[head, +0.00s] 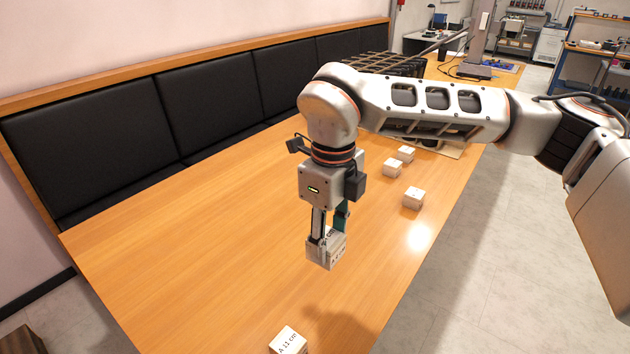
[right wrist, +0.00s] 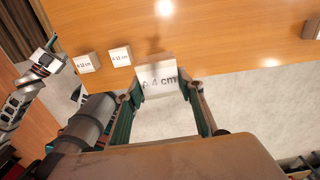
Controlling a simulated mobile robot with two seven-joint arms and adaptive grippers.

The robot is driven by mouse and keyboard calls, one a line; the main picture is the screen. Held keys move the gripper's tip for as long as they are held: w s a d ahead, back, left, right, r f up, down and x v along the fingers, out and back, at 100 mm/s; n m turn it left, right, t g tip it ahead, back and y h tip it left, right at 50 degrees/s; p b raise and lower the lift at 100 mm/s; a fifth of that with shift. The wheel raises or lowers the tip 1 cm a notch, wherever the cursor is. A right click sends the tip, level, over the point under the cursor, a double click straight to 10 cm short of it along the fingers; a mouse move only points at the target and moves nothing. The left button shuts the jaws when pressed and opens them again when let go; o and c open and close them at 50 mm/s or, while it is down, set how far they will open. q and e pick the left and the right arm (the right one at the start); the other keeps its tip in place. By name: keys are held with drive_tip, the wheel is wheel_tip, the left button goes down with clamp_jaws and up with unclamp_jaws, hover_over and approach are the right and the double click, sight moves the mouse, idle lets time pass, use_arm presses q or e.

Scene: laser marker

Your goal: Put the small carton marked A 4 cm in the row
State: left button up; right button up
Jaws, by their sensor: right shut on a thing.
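My right gripper (head: 328,236) points down over the wooden table and is shut on a small white carton (head: 325,254). In the right wrist view the carton (right wrist: 158,80) sits between the two fingers, and its label reads "A 4 cm". The carton looks held above the table, slightly tilted in the head view. Another carton (head: 288,341), marked "A 11 cm", stands at the near edge of the head view.
Three more white cartons stand on the table (head: 200,240) to the right: one nearer (head: 413,198), two farther back (head: 393,168) (head: 406,154). A black padded bench (head: 210,105) runs along the wall. The table's left and middle are clear.

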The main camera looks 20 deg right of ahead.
drive_tip(key=shift+a+r, duration=0.1)
drive_tip(key=shift+r, duration=0.05)
wheel_tip(320, 180, down, 16)
drive_tip(key=shift+r+b, duration=0.1)
drive_tip(key=shift+b, duration=0.35)
wheel_tip(320, 180, down, 4)
